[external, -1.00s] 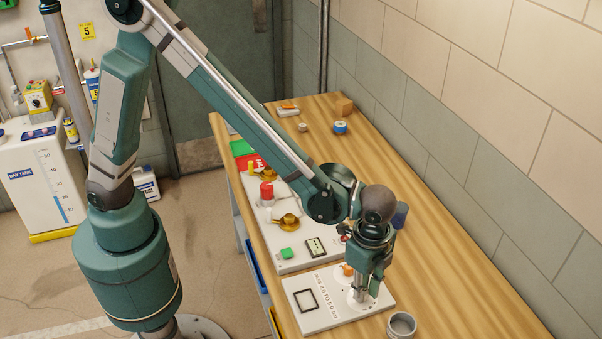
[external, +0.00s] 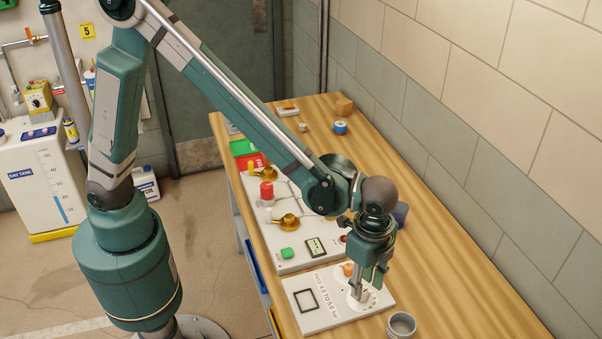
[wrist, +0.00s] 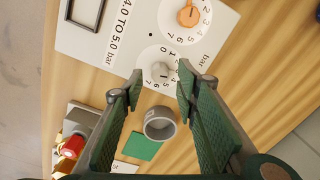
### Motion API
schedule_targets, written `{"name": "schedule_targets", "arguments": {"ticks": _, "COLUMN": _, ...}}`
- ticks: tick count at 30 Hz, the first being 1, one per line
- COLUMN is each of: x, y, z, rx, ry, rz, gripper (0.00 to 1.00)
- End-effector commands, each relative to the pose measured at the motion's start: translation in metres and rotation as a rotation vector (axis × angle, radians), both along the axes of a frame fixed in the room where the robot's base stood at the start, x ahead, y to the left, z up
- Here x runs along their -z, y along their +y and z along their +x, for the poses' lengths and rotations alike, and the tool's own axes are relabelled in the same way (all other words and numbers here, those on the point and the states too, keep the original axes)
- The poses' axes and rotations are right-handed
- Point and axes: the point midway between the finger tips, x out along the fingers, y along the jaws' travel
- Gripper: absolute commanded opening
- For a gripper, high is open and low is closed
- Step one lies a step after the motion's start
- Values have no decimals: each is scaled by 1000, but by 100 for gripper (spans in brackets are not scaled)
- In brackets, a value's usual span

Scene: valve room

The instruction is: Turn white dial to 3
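The white dial (wrist: 161,71) sits on a white panel (wrist: 85,45), its knob inside a ring of numbers; the pointer's reading is too small to tell. An orange dial (wrist: 188,14) is beside it on the same panel. My gripper (wrist: 160,76) is open, with a fingertip on either side of the white knob in the wrist view and a gap to each side. In the external view my gripper (external: 367,290) points down over the white dial, which it partly hides. Nothing is held.
A grey cup (external: 401,325) stands at the panel's near corner. A larger panel (external: 305,260) with valves and a green button (external: 287,253) lies behind. A blue cup (external: 401,213) is behind my gripper. The wooden bench (external: 450,290) is clear to the right.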

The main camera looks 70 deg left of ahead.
Motion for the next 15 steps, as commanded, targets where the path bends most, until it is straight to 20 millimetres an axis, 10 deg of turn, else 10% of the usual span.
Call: {"name": "schedule_targets", "arguments": {"ticks": 15, "x": -76, "y": 0, "z": -2, "rx": 0, "ry": 0, "rz": 0, "gripper": 31}}
